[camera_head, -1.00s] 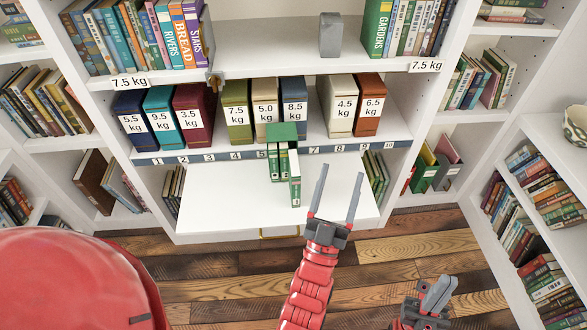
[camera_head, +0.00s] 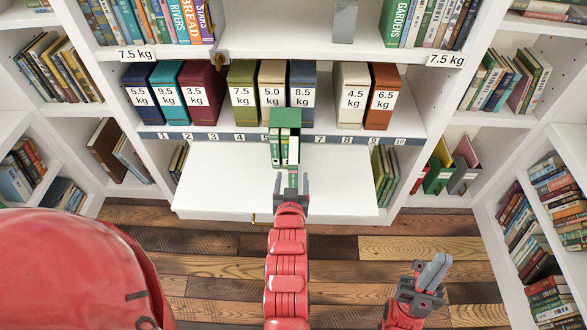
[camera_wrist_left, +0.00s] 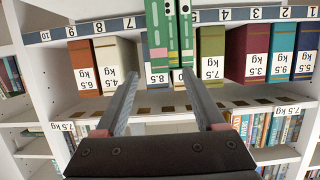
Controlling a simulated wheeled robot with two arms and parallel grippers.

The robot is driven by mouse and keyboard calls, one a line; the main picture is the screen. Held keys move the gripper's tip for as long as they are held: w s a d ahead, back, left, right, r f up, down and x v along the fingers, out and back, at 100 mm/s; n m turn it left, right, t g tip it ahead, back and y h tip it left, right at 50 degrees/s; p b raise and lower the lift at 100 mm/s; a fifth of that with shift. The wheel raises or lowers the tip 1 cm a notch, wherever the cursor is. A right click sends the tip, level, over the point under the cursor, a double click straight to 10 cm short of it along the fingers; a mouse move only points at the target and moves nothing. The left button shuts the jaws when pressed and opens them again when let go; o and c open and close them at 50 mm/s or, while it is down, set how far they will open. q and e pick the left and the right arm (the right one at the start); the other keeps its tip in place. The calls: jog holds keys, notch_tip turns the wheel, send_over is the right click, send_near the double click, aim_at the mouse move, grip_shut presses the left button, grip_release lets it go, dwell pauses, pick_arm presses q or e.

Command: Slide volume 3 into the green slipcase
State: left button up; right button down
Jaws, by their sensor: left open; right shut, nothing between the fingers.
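The green slipcase (camera_head: 284,115) stands on the pull-out white board, in front of the shelf's number strip. Several slim green volumes with white labels stand in it, their spines facing me. The rightmost volume (camera_head: 294,149) stands about level with its neighbours; I cannot read which is volume 3. In the left wrist view, green spines (camera_wrist_left: 186,35) show at the top, upside down, beyond the fingertips. My left gripper (camera_head: 291,182) is open and empty, just in front of the spines. My right gripper (camera_head: 433,272) is shut and empty, low over the floor at right.
Weight-labelled box files stand behind on the shelf, including a blue 8.5 kg one (camera_head: 302,87) and a cream 4.5 kg one (camera_head: 352,97). The white board (camera_head: 225,178) is bare left and right of the slipcase. A grey bookend (camera_head: 344,20) stands on the shelf above.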

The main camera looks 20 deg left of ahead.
aim_at(293, 167)
pick_arm(q)
jog(key=x, duration=0.6)
jog(key=shift+r, duration=0.1)
jog(key=x, duration=0.3)
jog(key=p+x, duration=0.1)
jog(key=shift+w+a+r, duration=0.2)
jog(key=shift+w+r, duration=0.1)
jog(key=shift+w, duration=0.15)
jog(key=shift+w+f, duration=0.2)
jog(key=shift+w, duration=0.05)
grip_shut()
dwell(0.6)
